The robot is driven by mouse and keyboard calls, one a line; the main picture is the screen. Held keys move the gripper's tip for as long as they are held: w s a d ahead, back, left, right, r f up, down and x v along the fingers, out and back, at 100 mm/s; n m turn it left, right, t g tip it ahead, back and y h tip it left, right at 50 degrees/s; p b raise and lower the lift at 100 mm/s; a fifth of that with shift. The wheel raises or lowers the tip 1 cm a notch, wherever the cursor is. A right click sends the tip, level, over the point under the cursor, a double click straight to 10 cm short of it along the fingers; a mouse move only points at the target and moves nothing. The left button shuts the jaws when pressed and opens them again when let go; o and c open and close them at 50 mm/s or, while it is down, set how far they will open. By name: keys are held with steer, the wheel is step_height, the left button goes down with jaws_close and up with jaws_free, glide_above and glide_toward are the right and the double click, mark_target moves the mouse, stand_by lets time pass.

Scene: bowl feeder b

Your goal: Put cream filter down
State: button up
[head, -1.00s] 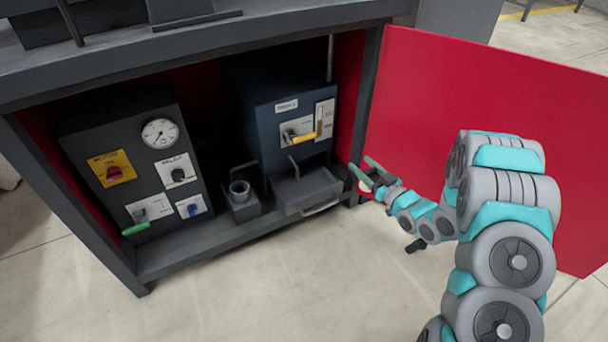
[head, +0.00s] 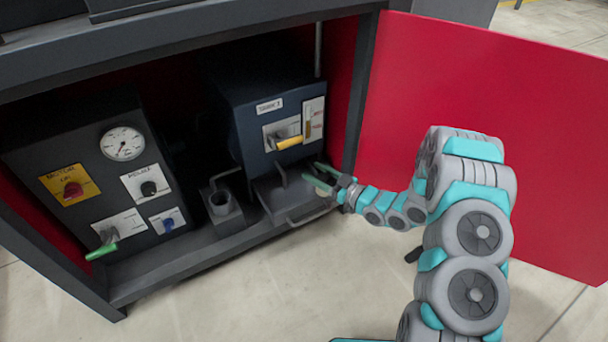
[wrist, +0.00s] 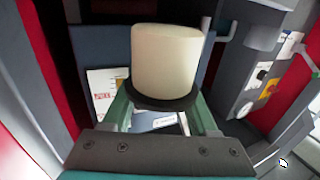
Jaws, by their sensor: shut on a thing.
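My gripper (head: 325,180) is shut on the cream filter (wrist: 165,58), a pale cylinder with a dark round flange at one end. In the wrist view the green fingers (wrist: 163,104) sit either side of it at the flange. In the head view the filter is too small to make out clearly. The gripper is at the right end of the dark pull-out tray (head: 268,196), in front of the blue unit (head: 245,98). I cannot tell whether the filter touches anything.
A grey control panel (head: 75,150) with a gauge stands farther left. A yellow lever (head: 290,142) sticks out above the tray. The floor in front is clear.

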steer(key=w+a, duration=0.1)
steer(key=w, duration=0.1)
steer(key=w+a, duration=0.3)
steer(key=w, duration=0.1)
steer(key=shift+w+a+b, duration=0.1)
steer(key=shift+a+b, duration=0.1)
steer(key=shift+b, duration=0.1)
steer(key=f, duration=0.2)
steer(key=shift+d+f, duration=0.2)
steer(key=shift+f, duration=0.15)
steer(key=shift+f+b, duration=0.55)
steer(key=shift+f, duration=1.35)
steer(key=shift+a+f, duration=0.15)
steer(key=shift+f, duration=0.15)
